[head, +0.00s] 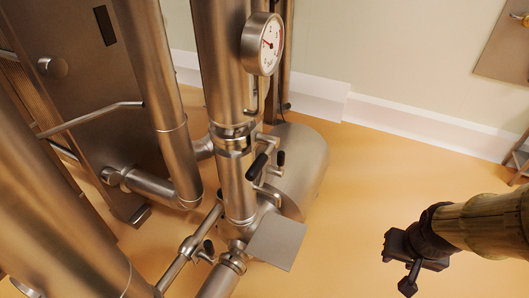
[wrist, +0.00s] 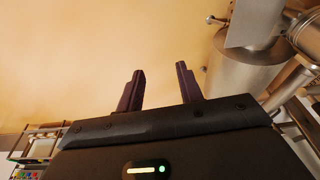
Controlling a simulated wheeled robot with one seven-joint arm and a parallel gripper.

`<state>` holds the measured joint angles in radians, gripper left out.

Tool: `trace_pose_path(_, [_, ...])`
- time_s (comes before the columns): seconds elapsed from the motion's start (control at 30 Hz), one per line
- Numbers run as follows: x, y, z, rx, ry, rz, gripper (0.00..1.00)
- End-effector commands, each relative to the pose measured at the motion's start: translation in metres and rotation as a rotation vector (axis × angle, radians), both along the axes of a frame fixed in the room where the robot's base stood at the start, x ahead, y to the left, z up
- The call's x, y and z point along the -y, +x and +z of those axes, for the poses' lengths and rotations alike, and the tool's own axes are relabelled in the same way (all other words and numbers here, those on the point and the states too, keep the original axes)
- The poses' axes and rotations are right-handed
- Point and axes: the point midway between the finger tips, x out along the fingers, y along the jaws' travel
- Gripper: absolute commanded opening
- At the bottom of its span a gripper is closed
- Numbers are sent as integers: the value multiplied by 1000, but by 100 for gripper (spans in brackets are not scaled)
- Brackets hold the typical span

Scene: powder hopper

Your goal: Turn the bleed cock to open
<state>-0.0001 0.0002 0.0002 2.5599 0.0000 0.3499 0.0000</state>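My gripper (wrist: 161,88) is open and empty in the wrist view, its two dark fingers well apart over bare floor. In the head view my gripper (head: 407,270) is at the lower right, well apart from the pipework. Two small black-handled levers stand on the vertical steel pipe: a left lever (head: 258,165) and a right lever (head: 281,158). A small dark-handled fitting (head: 207,247) sits on the thin pipe lower down. I cannot tell for certain which of these is the bleed cock. No lever shows clearly in the wrist view.
A dial gauge (head: 262,44) is on the tall pipe. A steel drum (head: 300,165) and a flat square plate (head: 276,241) stick out to the right of the pipe. The orange floor (head: 350,180) between pipework and gripper is clear. The wall (head: 400,60) is behind.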

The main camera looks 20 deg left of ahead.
Motion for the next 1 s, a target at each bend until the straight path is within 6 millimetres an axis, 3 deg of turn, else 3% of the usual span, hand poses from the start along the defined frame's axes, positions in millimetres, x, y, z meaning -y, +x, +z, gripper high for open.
trace_pose_path(0.57, [2, 7, -1, 15, -13, 20, 40])
trace_pose_path(0.67, [2, 26, -6, 56, -42, 85, 40])
trace_pose_path(0.83, [-3, 86, -22, 200, -81, 298, 40])
trace_pose_path(1.0, [-39, 144, -41, 399, -4, 571, 40])
